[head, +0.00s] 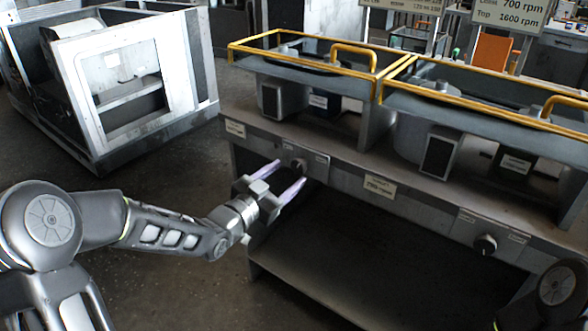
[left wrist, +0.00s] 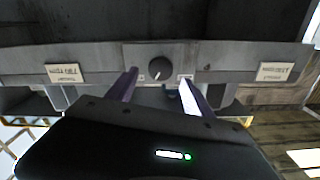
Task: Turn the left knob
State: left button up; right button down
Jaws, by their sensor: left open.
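The left knob (head: 298,164) is a dark round dial on the front panel of the grey bench, toward its left end. In the left wrist view the left knob (left wrist: 159,68) shows a pale pointer mark. My left gripper (head: 292,171) is open and empty in front of it, and the fingers point at the panel. In the left wrist view the two fingers of my left gripper (left wrist: 158,78) lie on either side of the knob, with gaps showing; I cannot tell whether the tips reach its depth. My right gripper is out of view.
A second knob (head: 485,245) sits on the panel to the right. Labels flank both knobs. Blower units under yellow-railed guards (head: 335,62) stand on the bench (head: 330,185). A white-framed cabinet (head: 110,85) stands at the left. The floor between cabinet and bench is clear.

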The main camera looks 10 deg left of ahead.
aim_at(297, 167)
pick_arm(q)
jog(key=shift+x, duration=2)
grip_shut()
